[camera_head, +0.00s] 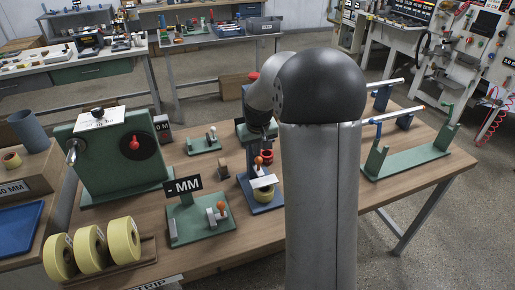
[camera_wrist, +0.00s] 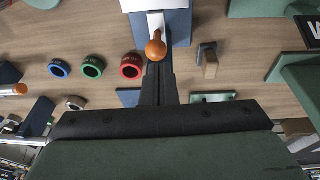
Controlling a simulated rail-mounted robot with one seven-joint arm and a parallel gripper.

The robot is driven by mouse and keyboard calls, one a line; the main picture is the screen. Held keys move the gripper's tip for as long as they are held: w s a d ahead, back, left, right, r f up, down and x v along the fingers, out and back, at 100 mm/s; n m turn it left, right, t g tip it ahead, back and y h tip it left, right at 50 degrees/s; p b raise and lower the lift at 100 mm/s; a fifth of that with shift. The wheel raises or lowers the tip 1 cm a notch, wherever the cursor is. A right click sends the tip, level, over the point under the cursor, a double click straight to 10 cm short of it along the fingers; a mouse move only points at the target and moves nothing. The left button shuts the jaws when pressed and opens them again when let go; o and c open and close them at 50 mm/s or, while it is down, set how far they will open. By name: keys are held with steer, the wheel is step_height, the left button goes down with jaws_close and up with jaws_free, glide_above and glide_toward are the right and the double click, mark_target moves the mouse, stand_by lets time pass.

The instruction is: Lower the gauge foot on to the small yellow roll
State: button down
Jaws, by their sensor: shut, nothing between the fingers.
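The small yellow roll (camera_head: 263,195) sits on the blue base of a gauge stand (camera_head: 273,206), left of my column. A pale tilted plate of the gauge (camera_head: 264,181) shows just above the roll; I cannot tell whether they touch. The gauge's orange ball knob (camera_head: 259,160) is above it. In the wrist view the orange knob (camera_wrist: 156,48) is on a white lever (camera_wrist: 156,22) over the blue stand (camera_wrist: 178,28). My gripper (camera_wrist: 157,68) is shut and empty, its tips at or just beside the knob; contact is unclear. The roll is not visible in the wrist view.
Red (camera_wrist: 131,66), green (camera_wrist: 93,67) and blue (camera_wrist: 59,69) rings stand beside the gauge. A green plate with an "MM" sign (camera_head: 200,225), large yellow rolls (camera_head: 90,250) and a green machine (camera_head: 120,155) are to the left. A green roller stand (camera_head: 410,160) is at right.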

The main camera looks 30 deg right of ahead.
steer(key=shift+s+d+f, duration=0.1)
steer(key=shift+f, duration=0.55)
steer(key=f+b, duration=0.2)
steer(key=f, duration=0.1)
steer(key=s+f+b, duration=0.1)
steer(key=f, duration=0.1)
steer(key=shift+b, duration=0.4)
steer(key=r+p, duration=0.1)
steer(key=r, duration=0.1)
steer(key=w+r+p, duration=0.1)
steer(key=r, duration=0.1)
steer(key=r+p, duration=0.1)
steer(key=r, duration=0.1)
steer(key=shift+w+a+r, duration=0.2)
steer(key=shift+w+a, duration=0.05)
steer(key=shift+a, duration=0.1)
steer(key=w+d+r+b+v, duration=0.1)
steer(key=w+b+v, duration=0.1)
steer(key=v, duration=0.7)
glide_above(258, 171)
steer(key=s+a, duration=0.2)
steer(key=shift+w+d+t, duration=0.15)
steer(key=shift+d+t, duration=0.1)
steer(key=shift+t, duration=0.05)
